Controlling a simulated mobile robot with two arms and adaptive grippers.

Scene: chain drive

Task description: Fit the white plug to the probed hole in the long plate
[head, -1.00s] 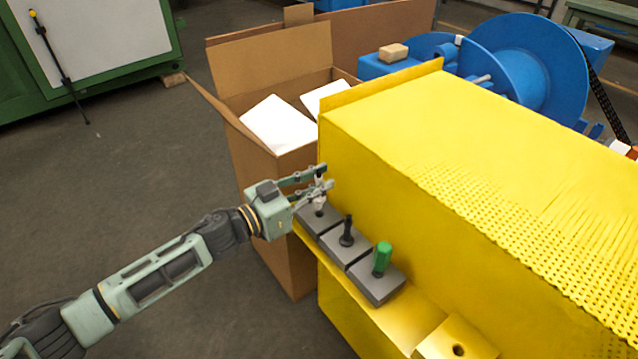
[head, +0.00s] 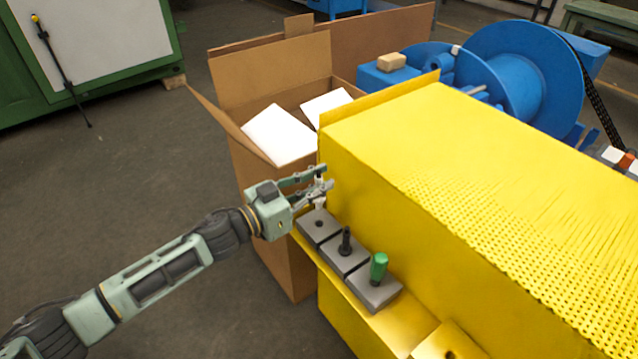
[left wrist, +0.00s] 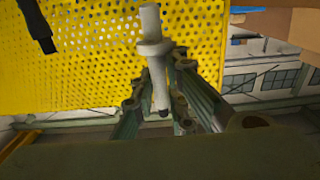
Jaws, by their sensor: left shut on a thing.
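My left gripper (head: 321,183) is shut on the white plug (head: 319,198), above the far grey block (head: 312,234). That block's hole is bare. In the left wrist view, the white plug (left wrist: 151,50), with a collar and a dark tip, stands between the fingers (left wrist: 160,105). A black plug (head: 345,243) stands in the middle grey block, and a green plug (head: 379,267) in the near one. A yellow piece at the bottom edge (head: 446,340) is cut off by the picture; I cannot tell if it is the long plate. My right gripper is out of view.
The grey blocks sit in a row on a yellow ledge (head: 392,333) beside a tall yellow housing (head: 345,150) with a perforated top. An open cardboard box (head: 262,190) stands behind the gripper. A blue reel (head: 520,70) is at the back.

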